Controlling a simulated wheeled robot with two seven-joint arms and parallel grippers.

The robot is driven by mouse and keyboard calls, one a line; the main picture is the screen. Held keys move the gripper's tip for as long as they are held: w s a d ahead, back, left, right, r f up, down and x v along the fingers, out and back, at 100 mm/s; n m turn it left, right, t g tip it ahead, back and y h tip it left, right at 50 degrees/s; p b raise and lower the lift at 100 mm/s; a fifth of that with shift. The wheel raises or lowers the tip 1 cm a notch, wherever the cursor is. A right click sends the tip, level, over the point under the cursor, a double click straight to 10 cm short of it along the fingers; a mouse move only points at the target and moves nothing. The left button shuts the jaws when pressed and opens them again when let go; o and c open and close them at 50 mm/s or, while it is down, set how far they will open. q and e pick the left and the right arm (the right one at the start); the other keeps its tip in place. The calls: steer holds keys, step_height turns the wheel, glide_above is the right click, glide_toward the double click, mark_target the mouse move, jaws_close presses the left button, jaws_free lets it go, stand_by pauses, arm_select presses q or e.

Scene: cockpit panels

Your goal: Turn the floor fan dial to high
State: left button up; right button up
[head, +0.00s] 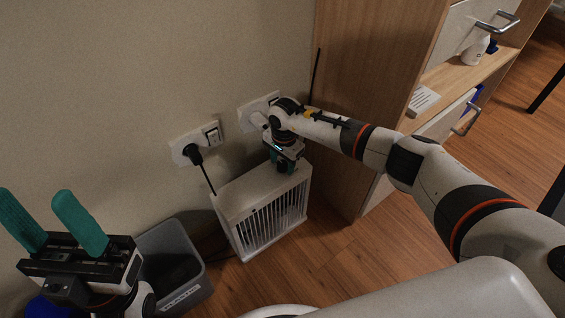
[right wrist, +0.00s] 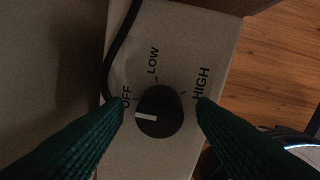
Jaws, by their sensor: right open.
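The floor fan (head: 268,215) is a white box with a front grille, standing on the floor by the wall. In the right wrist view its top panel (right wrist: 185,45) carries a round black dial (right wrist: 159,118) with OFF, LOW and HIGH marks. The dial's white line points left, on the OFF side. My right gripper (head: 283,165) is over the fan's top; in its wrist view its green fingers (right wrist: 160,108) are apart, one on each side of the dial. I cannot tell whether they touch it. My left gripper (head: 40,208) is open and empty at the lower left.
A grey bin (head: 190,295) stands left of the fan. Wall sockets (head: 198,143) with a black plug and cord (right wrist: 118,45) are behind it. A wooden cabinet (head: 370,70) with a drawer and shelf stands to the right. The wooden floor (head: 330,250) before the fan is clear.

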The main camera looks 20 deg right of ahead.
steer(key=c, duration=1)
